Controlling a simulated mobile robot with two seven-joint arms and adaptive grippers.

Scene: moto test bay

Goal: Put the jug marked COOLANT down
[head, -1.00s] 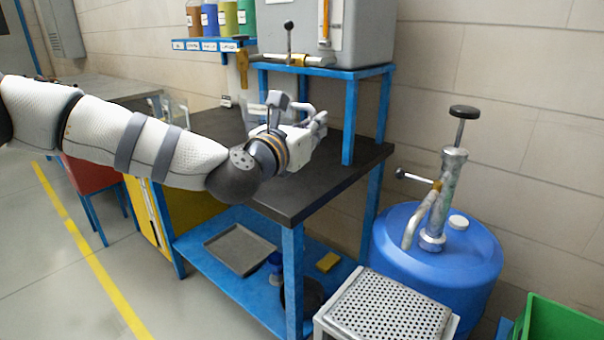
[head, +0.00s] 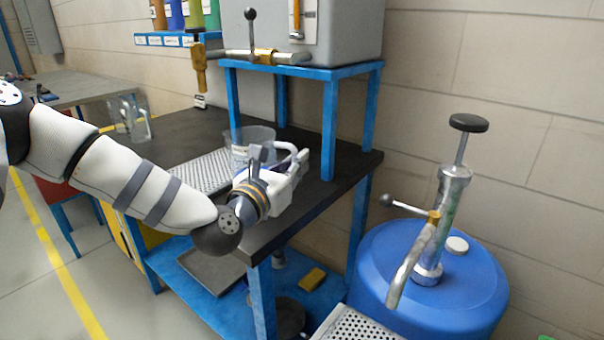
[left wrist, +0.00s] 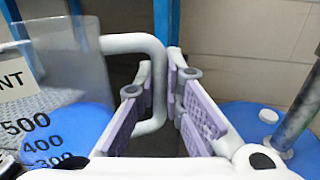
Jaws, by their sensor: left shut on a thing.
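The clear jug (head: 258,136) is over the dark bench top near its front edge. My left gripper (head: 291,166) is shut on its white handle (left wrist: 158,75), on the jug's right side. In the left wrist view the jug (left wrist: 62,62) shows a label ending in "NT" and marks of 500, 400 and 300. Its lower part looks blue there. The jug looks about upright; my gripper partly hides its lower part in the head view, so I cannot tell whether its base touches the bench. My right gripper is not in view.
The bench (head: 318,200) has a perforated metal tray (head: 203,172) left of the jug. A blue stand (head: 331,125) rises behind, with a brass tap (head: 265,56) above. A blue drum (head: 455,265) with a pump stands right.

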